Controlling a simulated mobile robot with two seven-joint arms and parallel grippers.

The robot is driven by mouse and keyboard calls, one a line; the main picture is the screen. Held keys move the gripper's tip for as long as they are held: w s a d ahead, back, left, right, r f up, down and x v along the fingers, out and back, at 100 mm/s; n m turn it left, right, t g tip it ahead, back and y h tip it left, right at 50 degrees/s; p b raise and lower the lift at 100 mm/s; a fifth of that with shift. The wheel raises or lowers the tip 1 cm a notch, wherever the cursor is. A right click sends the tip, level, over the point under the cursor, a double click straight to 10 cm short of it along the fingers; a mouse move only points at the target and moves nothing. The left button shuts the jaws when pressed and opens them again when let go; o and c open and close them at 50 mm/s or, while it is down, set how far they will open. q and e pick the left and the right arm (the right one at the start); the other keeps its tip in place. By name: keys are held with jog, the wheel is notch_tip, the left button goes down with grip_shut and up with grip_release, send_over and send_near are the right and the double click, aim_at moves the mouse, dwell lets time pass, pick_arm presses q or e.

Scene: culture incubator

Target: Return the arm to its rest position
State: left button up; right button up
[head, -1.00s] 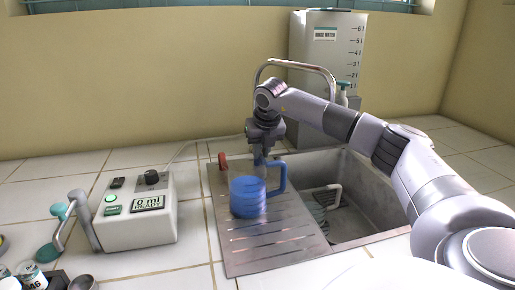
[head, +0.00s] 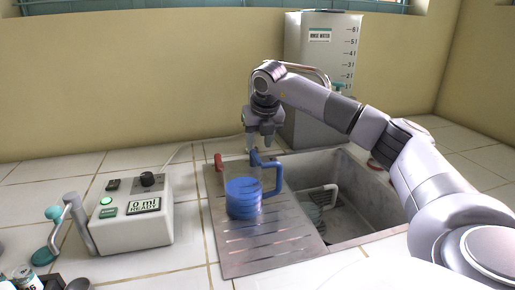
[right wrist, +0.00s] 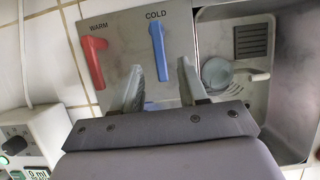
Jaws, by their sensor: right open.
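My right gripper (head: 259,147) is open and empty in the head view, over the back of the metal drainboard (head: 265,262). In the right wrist view its two fingers (right wrist: 162,88) stand apart. The blue COLD lever (right wrist: 157,50) lies beyond and between the fingertips; I cannot tell whether they touch it. The red WARM lever (right wrist: 93,62) is left of the fingers. In the head view the red lever (head: 219,162) is left of the gripper. A blue see-through vessel (head: 243,200) stands on the drainboard below the gripper. My left gripper is not in view.
The sink (head: 368,205) with a pale cup (right wrist: 217,73) is right of the drainboard. A rinse water tank (head: 312,80) and a curved tap stand behind. A control box reading 0 ml (head: 130,215) is at left. Tiles between box and drainboard are clear.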

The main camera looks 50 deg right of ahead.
jog(key=shift+v, duration=1.3)
